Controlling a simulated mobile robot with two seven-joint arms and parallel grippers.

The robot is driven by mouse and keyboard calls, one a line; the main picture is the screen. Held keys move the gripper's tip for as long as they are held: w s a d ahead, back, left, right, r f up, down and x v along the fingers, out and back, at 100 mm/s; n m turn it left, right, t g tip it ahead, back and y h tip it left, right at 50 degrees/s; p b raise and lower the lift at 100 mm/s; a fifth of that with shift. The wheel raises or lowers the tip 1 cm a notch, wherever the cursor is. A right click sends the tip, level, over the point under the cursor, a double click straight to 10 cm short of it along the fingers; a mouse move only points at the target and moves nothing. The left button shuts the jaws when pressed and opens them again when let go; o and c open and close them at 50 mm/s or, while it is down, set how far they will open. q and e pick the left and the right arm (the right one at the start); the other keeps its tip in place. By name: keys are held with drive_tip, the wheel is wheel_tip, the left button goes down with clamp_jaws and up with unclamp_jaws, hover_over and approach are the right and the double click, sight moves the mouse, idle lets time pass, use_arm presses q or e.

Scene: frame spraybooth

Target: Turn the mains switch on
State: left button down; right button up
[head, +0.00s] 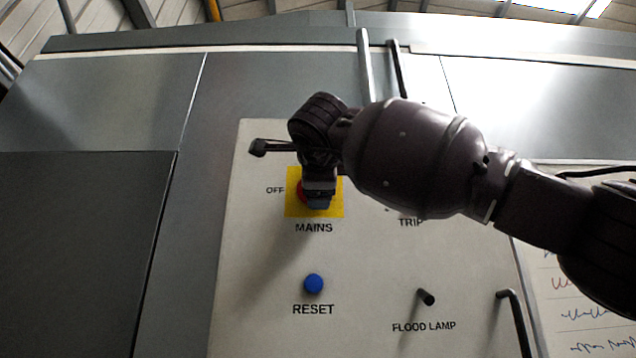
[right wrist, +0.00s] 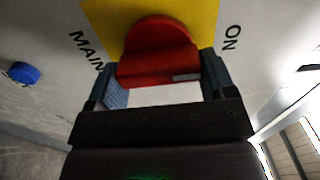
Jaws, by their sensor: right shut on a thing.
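The mains switch is a red knob (right wrist: 160,45) on a yellow plate (head: 293,210), above the label MAINS on a pale panel. In the head view OFF is printed left of the plate. The right wrist view shows ON beside the plate. My right gripper (head: 318,198) is at the knob and covers most of it in the head view. In the right wrist view its two fingers (right wrist: 161,76) stand on either side of the knob, shut on it. A pale mark shows on the knob's near edge. My left gripper is not in view.
A blue RESET button (head: 313,284) sits below the switch. A black FLOOD LAMP toggle (head: 426,297) is to its right, with a dark handle (head: 515,320) at the panel's lower right. My right forearm partly covers the TRIP label. A handwritten sheet (head: 570,290) hangs at the right.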

idle(0.5)
drive_tip(key=o, duration=0.9)
drive_tip(key=shift+s, duration=0.25)
drive_tip(key=s+b, duration=0.2)
drive_tip(key=s, duration=0.8)
drive_tip(key=shift+s, duration=0.15)
